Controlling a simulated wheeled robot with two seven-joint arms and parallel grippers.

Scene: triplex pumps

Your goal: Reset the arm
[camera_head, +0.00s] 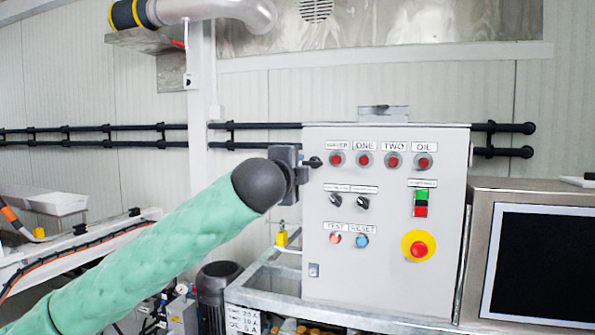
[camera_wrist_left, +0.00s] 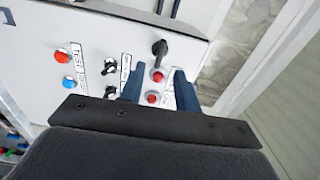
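My left arm (camera_head: 150,250), in a green sleeve, reaches in from the left of the head view. Nothing is held. I cannot tell whether a finger touches the panel. My right gripper is in neither view.
The box carries a row of red buttons (camera_head: 364,160), two black selectors (camera_head: 335,199), a blue RESET button (camera_head: 362,241) and a yellow-ringed emergency stop (camera_head: 419,247). A monitor (camera_head: 540,260) stands at the right. Black pipes (camera_head: 100,128) run along the wall behind.

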